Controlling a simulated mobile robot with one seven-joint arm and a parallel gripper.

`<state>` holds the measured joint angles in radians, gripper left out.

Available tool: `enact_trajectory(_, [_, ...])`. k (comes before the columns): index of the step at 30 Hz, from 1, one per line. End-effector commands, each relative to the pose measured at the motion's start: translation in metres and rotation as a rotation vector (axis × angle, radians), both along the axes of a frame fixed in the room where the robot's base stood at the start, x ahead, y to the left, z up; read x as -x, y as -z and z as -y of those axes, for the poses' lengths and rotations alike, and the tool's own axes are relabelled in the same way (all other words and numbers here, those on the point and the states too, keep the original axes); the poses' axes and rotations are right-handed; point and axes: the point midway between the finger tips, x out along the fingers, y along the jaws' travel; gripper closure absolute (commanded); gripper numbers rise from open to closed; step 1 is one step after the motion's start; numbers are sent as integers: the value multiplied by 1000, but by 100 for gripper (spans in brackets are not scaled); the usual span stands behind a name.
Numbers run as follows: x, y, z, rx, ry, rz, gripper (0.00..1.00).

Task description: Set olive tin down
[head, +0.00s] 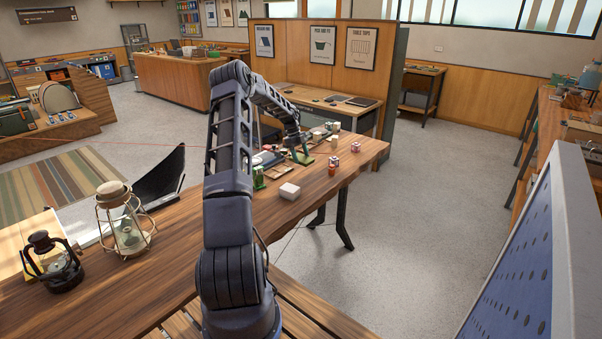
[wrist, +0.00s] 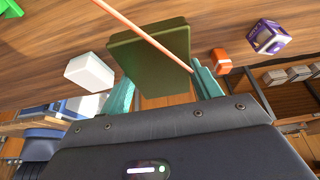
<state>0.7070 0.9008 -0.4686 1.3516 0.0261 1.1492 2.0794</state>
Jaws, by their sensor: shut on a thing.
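The olive tin (wrist: 150,58) is a flat-sided, dark olive-green block in the wrist view. My gripper (wrist: 162,86) has teal fingers on either side of the tin and is shut on it. The tin appears tilted in the wrist view, with wooden tabletop behind it. In the head view my gripper (head: 300,151) is low over the far part of the long wooden table (head: 225,215). The tin is small and partly hidden there, so I cannot tell whether its underside touches the table.
A white box (wrist: 90,73), an orange item (wrist: 221,61) and a purple-and-white box (wrist: 268,37) stand near the tin. In the head view, several small goods crowd the table's far end. Two lanterns (head: 125,220) (head: 50,262) stand at the near left.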

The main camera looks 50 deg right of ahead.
Motion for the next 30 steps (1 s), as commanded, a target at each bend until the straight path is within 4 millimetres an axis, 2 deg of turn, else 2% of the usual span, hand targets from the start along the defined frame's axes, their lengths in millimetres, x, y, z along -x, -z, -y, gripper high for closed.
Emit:
enact_trajectory(3, [1, 24, 0, -2, 0, -1, 61])
enact_trajectory(6, [1, 37, 0, -2, 1, -1, 61])
enact_trajectory(14, [1, 52, 0, -1, 0, -1, 61])
enact_trajectory(21, [1, 83, 0, -1, -1, -2, 61])
enact_trajectory(30, [0, 89, 0, 0, 0, 0, 61])
